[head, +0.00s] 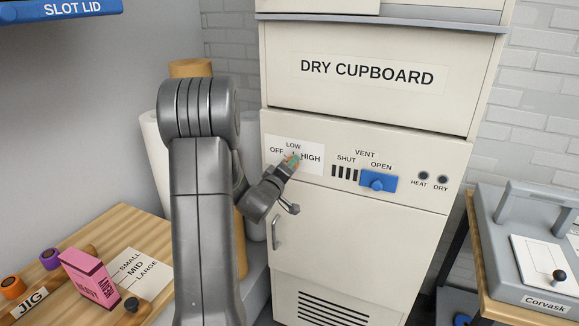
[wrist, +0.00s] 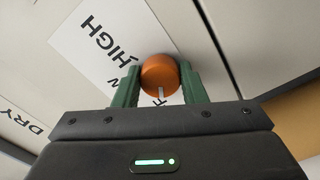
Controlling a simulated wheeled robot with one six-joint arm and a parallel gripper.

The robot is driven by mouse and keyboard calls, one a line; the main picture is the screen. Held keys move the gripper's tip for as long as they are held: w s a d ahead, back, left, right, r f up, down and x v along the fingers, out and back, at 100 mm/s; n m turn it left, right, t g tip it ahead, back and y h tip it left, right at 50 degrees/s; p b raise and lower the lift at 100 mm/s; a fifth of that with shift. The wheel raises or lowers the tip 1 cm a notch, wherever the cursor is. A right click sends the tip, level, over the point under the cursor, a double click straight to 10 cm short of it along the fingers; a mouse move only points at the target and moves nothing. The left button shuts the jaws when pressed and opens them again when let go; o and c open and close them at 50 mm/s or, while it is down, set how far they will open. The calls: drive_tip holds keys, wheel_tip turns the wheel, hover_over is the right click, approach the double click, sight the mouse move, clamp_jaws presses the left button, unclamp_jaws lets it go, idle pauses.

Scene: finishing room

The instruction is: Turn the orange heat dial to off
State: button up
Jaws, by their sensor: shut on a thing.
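The orange heat dial (wrist: 160,72) sits on the white label plate of the dry cupboard (head: 350,210), with OFF to its left, LOW above and HIGH to its right in the head view. My gripper (wrist: 158,82) is shut on the dial, with one green finger on each side of it. In the head view my gripper (head: 291,161) covers most of the dial. In the wrist view the fingers hide parts of LOW and OFF.
A blue vent slider (head: 378,182) sits right of the dial, under OPEN. A door handle (head: 276,232) is below. A wooden bench (head: 110,225) holding a pink box stands left; a grey machine (head: 520,250) stands right.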

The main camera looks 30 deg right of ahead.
idle(0.4)
drive_tip(key=o, duration=1)
drive_tip(key=shift+a, duration=0.15)
drive_tip(key=b+v, duration=0.2)
drive_tip(key=v, duration=1.1)
drive_tip(key=shift+s+a+b, duration=0.25)
drive_tip(key=shift+b, duration=0.15)
drive_tip(key=shift+w+d, duration=0.1)
drive_tip(key=p+x, duration=0.2)
drive_tip(key=x, duration=1.1)
drive_tip(key=shift+w+d+p, duration=0.2)
drive_tip(key=shift+d+p, duration=0.1)
drive_tip(key=shift+p, duration=0.1)
